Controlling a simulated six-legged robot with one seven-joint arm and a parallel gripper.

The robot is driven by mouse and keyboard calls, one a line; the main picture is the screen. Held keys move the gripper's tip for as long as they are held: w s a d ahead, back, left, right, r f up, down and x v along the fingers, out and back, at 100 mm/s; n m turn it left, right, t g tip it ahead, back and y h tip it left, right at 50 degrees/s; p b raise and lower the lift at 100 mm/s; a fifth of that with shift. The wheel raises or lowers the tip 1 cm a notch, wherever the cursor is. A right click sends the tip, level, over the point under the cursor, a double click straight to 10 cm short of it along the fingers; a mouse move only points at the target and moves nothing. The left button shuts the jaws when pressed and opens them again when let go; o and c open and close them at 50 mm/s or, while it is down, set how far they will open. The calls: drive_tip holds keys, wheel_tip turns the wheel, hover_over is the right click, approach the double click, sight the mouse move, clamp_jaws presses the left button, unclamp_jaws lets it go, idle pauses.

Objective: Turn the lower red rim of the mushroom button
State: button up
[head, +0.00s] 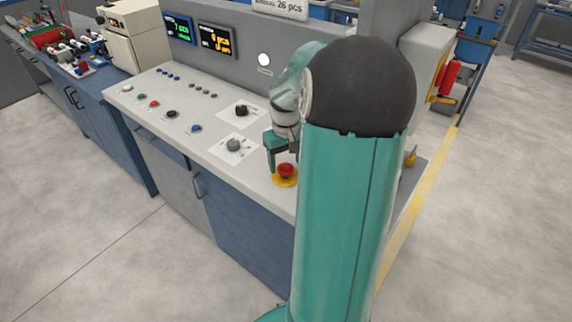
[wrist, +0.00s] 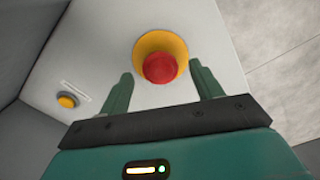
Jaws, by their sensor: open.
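The red mushroom button (head: 286,170) sits on a yellow round base (head: 284,182) near the right end of the console top. In the wrist view the red button (wrist: 160,67) and its yellow base (wrist: 149,43) lie just beyond my fingertips, roughly midway between them. My gripper (wrist: 160,85) is open, with one green finger on each side of the button's line. No contact with the button can be made out. In the head view my gripper (head: 279,158) is just above and behind the button, partly hidden by my arm. The lower rim is not clearly distinct.
The grey console top (head: 190,130) carries two dark knobs, the grey knob (head: 233,145) and the black knob (head: 241,110), and several small buttons. A round yellow button (wrist: 67,101) shows at left in the wrist view. A display panel (head: 215,40) stands behind.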

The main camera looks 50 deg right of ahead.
wheel_tip(320, 180, up, 12)
drive_tip(key=shift+f, duration=0.15)
drive_tip(key=shift+s+a, duration=0.1)
idle(0.6)
